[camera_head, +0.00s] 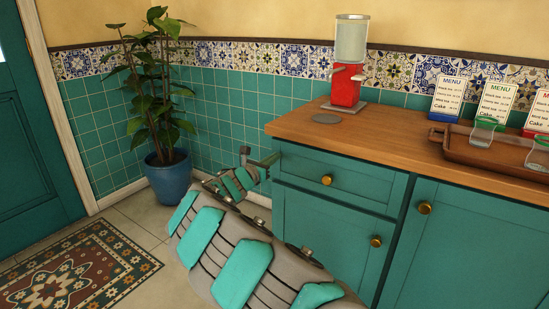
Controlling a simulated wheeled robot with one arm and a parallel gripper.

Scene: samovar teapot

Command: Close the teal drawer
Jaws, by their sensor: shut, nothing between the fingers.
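The teal drawer (355,178) is at the top left of the teal cabinet, just under the wooden countertop. Its front has a round brass knob (326,180). The front looks nearly flush with the cabinet; I cannot tell whether a small gap is left. My gripper (273,159) is small in view at the left end of the drawer front, beside the cabinet's left corner. It is shut and empty. I cannot tell whether it touches the drawer. My arm covers the floor in front of the cabinet and part of the lower left door.
Below and to the right are teal cabinet doors with brass knobs (376,241). The countertop (400,150) holds a red dispenser (346,88), a tray (460,150) with glasses, and menu cards. A potted plant (168,175) stands left, near a patterned rug (75,270).

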